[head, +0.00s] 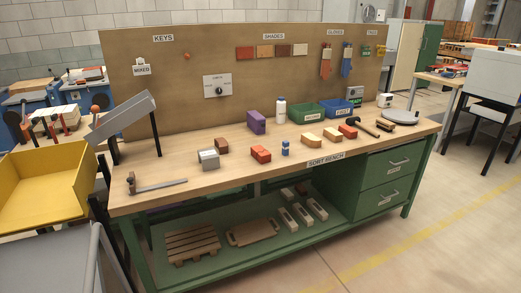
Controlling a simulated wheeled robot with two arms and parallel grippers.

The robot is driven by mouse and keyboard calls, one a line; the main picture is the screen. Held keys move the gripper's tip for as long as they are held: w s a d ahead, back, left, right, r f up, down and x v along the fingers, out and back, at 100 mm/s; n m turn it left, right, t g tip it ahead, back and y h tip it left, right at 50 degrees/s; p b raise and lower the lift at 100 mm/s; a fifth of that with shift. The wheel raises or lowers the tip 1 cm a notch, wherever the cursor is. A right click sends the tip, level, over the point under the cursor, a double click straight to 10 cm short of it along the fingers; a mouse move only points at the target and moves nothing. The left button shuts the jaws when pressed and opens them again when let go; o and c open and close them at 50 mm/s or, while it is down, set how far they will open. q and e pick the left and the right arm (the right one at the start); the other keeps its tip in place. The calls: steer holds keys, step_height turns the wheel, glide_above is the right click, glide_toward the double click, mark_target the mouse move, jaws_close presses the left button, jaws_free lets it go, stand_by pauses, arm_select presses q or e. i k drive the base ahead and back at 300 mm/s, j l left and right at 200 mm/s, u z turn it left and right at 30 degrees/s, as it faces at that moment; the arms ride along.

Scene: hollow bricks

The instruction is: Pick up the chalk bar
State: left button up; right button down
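No single thing is clearly marked as the chalk bar. Several pale hollow bars lie on the lower shelf, including a left one (288,218) and a right one (317,208). On the bench top are a cream brick (308,140) and a second cream brick (332,134). A light grey hollow block (208,159) stands at the bench's left. I cannot tell which of these is the chalk bar. Neither of my grippers is in view.
The wooden bench top (190,185) also holds red bricks (261,154), a purple block (256,122), a green bin (308,113) and a blue bin (340,107). A yellow bin (40,195) stands at left. The floor in front (400,255) is clear.

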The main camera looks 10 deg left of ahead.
mark_target(285, 144)
steer(key=i+j, duration=0.1)
steer(key=i, duration=0.3)
steer(key=i+j+z, duration=0.1)
steer(key=i, duration=0.3)
steer(key=i+j, duration=0.15)
steer(key=i, duration=0.25)
